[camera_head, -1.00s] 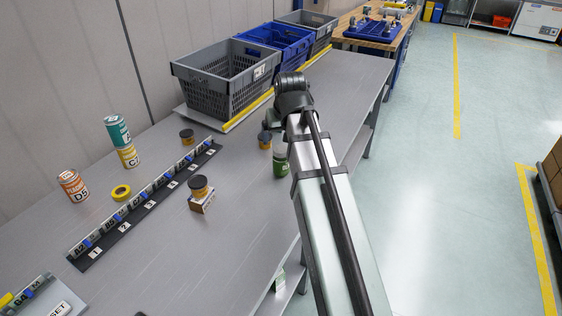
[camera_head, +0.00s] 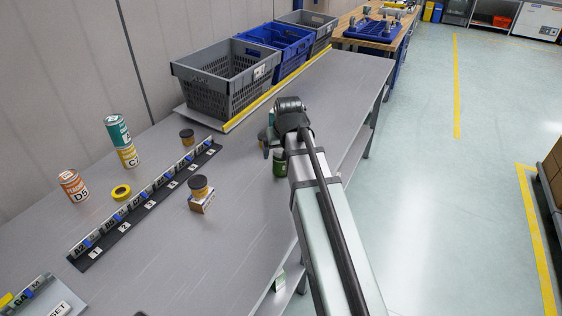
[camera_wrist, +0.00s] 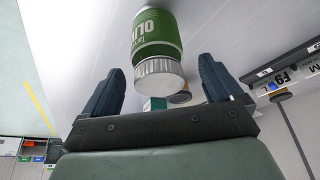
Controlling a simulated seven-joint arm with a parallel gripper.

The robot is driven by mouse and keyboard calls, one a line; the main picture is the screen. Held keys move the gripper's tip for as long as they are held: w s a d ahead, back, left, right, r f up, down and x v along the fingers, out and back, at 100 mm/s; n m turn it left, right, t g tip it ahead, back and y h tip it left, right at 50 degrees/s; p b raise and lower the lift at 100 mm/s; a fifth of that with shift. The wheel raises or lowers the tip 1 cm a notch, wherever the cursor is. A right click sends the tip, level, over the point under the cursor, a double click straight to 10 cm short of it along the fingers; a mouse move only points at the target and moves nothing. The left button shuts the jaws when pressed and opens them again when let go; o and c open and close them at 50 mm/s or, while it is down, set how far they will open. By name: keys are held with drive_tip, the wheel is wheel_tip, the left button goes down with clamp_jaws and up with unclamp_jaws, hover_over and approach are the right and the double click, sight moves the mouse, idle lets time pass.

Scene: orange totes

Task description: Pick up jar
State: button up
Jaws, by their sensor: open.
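A green container labelled "OLIV" with a ribbed pale cap shows in the wrist view (camera_wrist: 157,38), between and beyond the fingertips of my gripper (camera_wrist: 161,70). The fingers are apart and touch nothing that I can see. In the head view the green container (camera_head: 280,165) stands near the bench's front edge, partly hidden by my arm. Small dark-lidded jars with yellow-orange labels stand on the bench: one at the back (camera_head: 187,137), and one on a small box (camera_head: 198,184).
A grey crate (camera_head: 215,98) and a blue crate (camera_head: 297,62) stand at the back of the bench.

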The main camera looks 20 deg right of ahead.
drive_tip(key=shift+x, duration=1.45)
drive_tip(key=c, duration=1.3)
